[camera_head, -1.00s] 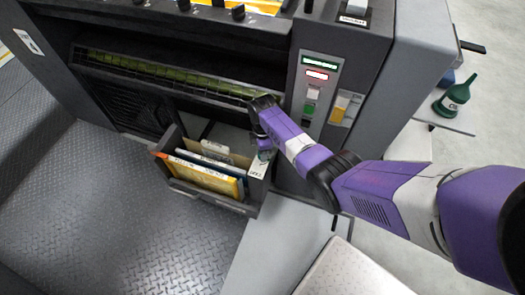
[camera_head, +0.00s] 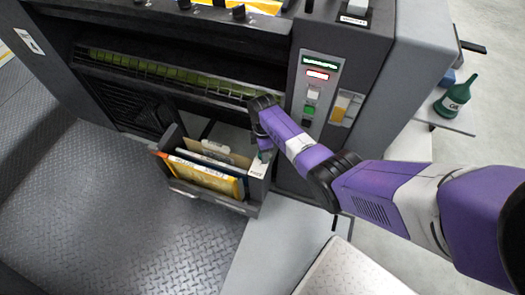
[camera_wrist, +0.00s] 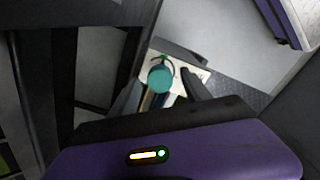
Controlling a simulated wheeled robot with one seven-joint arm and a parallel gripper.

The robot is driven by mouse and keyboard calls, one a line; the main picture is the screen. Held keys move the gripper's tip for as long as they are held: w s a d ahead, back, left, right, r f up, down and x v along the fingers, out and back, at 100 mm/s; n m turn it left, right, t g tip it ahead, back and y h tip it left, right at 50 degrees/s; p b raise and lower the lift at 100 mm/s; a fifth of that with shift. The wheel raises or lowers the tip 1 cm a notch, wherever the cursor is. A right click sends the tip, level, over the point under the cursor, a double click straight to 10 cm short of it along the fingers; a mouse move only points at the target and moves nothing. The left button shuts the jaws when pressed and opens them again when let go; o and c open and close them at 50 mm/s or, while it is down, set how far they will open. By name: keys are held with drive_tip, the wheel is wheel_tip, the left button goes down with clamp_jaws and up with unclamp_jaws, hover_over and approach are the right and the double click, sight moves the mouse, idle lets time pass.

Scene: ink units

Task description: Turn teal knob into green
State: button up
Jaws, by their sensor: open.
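The teal knob (camera_wrist: 160,77) shows in the wrist view as a round teal cap on a pale plate (camera_wrist: 183,72). A small green mark (camera_wrist: 163,57) is at the far side of the knob. My gripper (camera_wrist: 161,86) is open, with one dark finger on each side of the knob; I cannot tell whether they touch it. In the head view a small bit of the teal knob (camera_head: 263,156) shows on top of the drawer's right end, below my arm's tip. Its pointer direction is too small to tell there.
An open drawer (camera_head: 183,187) holds several upright thin books or folders. A green bottle (camera_head: 455,96) stands on a side shelf. Diamond-plate floor (camera_head: 120,220) is clear at left.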

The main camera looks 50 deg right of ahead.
wheel_tip(320, 180, up, 8)
drive_tip(key=shift+f+p, duration=0.15)
drive_tip(key=shift+p, duration=0.95)
